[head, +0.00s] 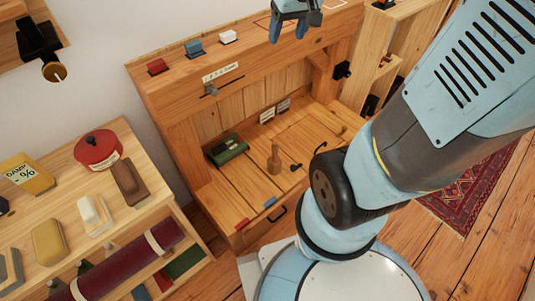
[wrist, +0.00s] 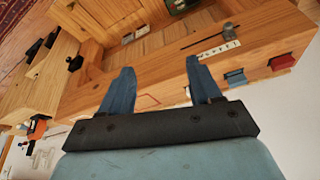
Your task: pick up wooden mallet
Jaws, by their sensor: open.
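A small wooden piece with an upright handle (head: 273,160), which looks like the wooden mallet, stands on the plank surface of the wooden bench in the head view. I cannot make out the mallet in the wrist view. My gripper (head: 296,27) is at the top edge of the head view, above the bench's upper ledge, well up and away from the mallet. Its two blue fingers are spread in the wrist view (wrist: 160,66), with nothing between them.
A green box (head: 227,149) sits left of the mallet, and a dark curved item (head: 296,167) lies right of it. Red, blue and white blocks line the upper ledge (head: 260,42). A side shelf (head: 60,188) with a red tin (head: 98,150) stands at left.

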